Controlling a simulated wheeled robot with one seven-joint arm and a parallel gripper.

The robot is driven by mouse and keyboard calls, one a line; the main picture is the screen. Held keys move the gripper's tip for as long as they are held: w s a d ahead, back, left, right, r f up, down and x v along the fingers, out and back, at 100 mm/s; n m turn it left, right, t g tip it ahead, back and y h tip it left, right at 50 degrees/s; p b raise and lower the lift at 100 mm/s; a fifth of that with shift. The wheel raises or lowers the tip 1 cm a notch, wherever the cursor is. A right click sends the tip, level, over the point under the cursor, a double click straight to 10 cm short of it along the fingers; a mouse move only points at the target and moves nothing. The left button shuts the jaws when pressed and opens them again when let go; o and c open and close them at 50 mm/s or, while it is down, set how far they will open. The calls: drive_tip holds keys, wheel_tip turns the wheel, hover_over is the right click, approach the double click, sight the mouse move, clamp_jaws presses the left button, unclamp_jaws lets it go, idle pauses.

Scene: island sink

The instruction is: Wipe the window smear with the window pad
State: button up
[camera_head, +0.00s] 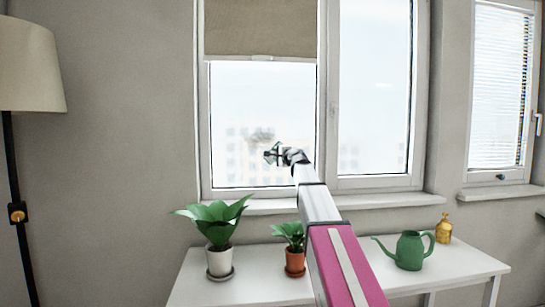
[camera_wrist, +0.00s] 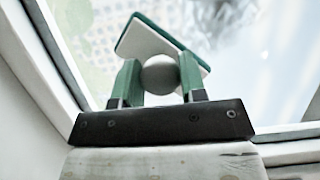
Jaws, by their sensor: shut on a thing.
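The window smear (camera_head: 262,135) is a greyish smudge on the left window pane. It lies just above and left of my gripper (camera_head: 272,154) in the head view. In the wrist view my gripper (camera_wrist: 158,80) is shut on the grey round knob of the window pad (camera_wrist: 150,38). The pad is a flat green and white block, tilted in front of the glass. I cannot tell whether its face touches the pane. A pale blotchy patch shows on the glass behind the pad in the wrist view.
A beige blind (camera_head: 260,28) covers the top of the left pane. A floor lamp (camera_head: 28,65) stands at the left.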

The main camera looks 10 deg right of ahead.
drive_tip(key=shift+d, duration=0.45)
drive_tip(key=shift+r, duration=1.15)
drive_tip(key=a, duration=1)
drive_tip(key=shift+a, duration=0.4)
drive_tip(key=shift+a+r, duration=1.15)
drive_tip(key=shift+a, duration=2.2)
drive_tip(key=shift+w+d, duration=0.1)
drive_tip(key=shift+d, duration=8.6)
drive_tip(key=shift+a+r, duration=0.1)
drive_tip(key=shift+r, duration=1.05)
